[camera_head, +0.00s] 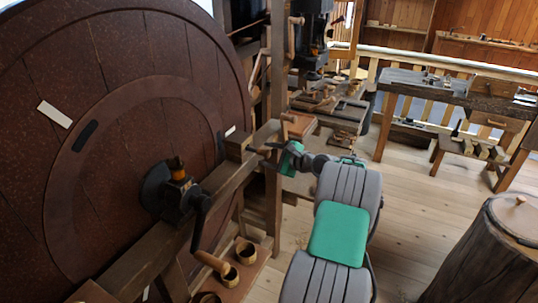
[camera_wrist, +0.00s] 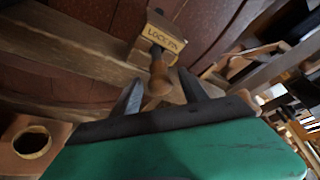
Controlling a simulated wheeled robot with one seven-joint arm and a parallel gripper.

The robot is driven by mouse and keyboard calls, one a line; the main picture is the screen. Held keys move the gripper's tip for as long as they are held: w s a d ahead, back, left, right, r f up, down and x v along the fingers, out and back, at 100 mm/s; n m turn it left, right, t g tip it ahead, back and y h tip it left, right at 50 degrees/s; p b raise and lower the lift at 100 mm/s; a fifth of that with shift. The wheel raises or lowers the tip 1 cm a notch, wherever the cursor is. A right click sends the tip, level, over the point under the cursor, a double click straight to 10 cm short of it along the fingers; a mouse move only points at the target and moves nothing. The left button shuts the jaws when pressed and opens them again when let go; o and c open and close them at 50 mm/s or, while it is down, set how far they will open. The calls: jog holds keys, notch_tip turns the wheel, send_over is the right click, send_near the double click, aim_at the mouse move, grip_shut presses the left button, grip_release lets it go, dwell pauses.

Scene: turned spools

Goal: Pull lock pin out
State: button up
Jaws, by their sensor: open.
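The lock pin (camera_wrist: 159,76) has a turned wooden handle. It sticks out of a wooden block (camera_wrist: 160,32) labelled "LOCK PIN", joined by a dark shank. In the head view the block (camera_head: 239,142) sits on the beam beside the big wheel. My gripper (camera_wrist: 161,77) is open, with one finger on each side of the handle. The handle is between the fingers, and I cannot tell whether either finger touches it. In the head view my gripper (camera_head: 271,154) is at the block, and the pin there is largely hidden.
The big dark red wheel (camera_head: 110,110) fills the left. A crank handle (camera_head: 213,262) hangs over a shelf with wooden cups (camera_head: 246,252). A wooden post (camera_head: 278,80) stands right behind my gripper. A tool-covered bench (camera_head: 335,105) lies beyond. A stump (camera_head: 490,250) stands right, with open floor between.

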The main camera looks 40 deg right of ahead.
jog(key=b+v, duration=0.1)
jog(key=v, duration=0.6)
jog(key=shift+s, duration=0.35)
jog(key=shift+r, duration=0.1)
